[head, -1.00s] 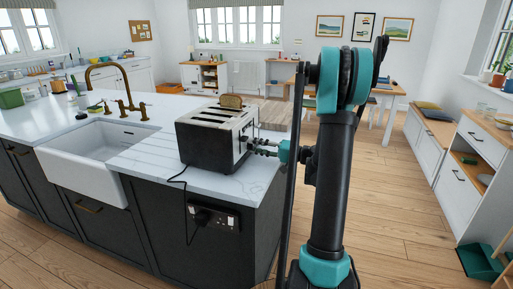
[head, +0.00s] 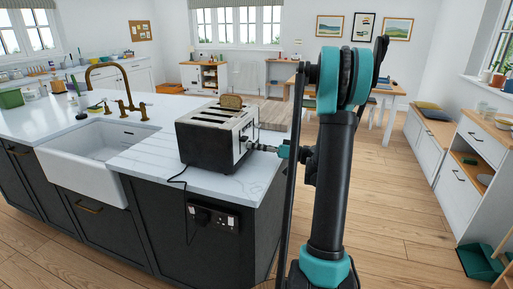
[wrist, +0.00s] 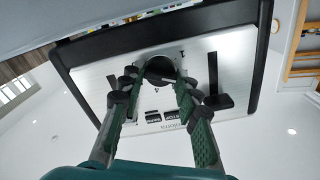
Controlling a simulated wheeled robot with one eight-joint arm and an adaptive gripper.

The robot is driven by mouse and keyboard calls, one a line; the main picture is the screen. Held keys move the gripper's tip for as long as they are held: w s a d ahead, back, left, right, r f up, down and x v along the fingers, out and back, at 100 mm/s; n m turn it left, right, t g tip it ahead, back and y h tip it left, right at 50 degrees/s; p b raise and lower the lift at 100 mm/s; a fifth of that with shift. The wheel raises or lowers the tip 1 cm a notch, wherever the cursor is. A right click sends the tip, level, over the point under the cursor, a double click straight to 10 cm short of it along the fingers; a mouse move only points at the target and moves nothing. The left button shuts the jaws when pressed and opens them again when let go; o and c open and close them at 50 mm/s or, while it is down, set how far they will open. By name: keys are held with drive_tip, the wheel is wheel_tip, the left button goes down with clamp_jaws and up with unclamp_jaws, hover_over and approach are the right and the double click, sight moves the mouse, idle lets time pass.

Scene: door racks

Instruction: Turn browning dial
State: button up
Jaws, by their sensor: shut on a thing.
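The toaster (head: 203,147), silver and black, stands on the island worktop near its right end. A slice of toast (head: 231,101) sticks up from its top. In the wrist view its brushed metal end panel (wrist: 236,52) fills the middle, upside down and tilted. The dark round browning dial (wrist: 160,66) sits on that panel, with numbers printed around it. My gripper (wrist: 156,78) is shut on the dial, a finger on each side of it; the fingertips partly hide it. In the head view my gripper (head: 253,146) reaches the toaster's right end.
A black lever (wrist: 218,100) and small black buttons (wrist: 170,116) are close beside my fingers. The toaster's cord (head: 184,200) hangs to a socket (head: 213,218) on the island front. A white sink (head: 90,160) is to the left. Floor right of the island is open.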

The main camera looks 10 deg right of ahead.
drive_tip(key=shift+f+n, duration=0.1)
drive_tip(key=shift+n, duration=0.3)
drive_tip(key=o, duration=1.2)
drive_tip(key=shift+c, duration=0.2)
drive_tip(key=v, duration=1.2)
drive_tip(key=shift+d, duration=0.2)
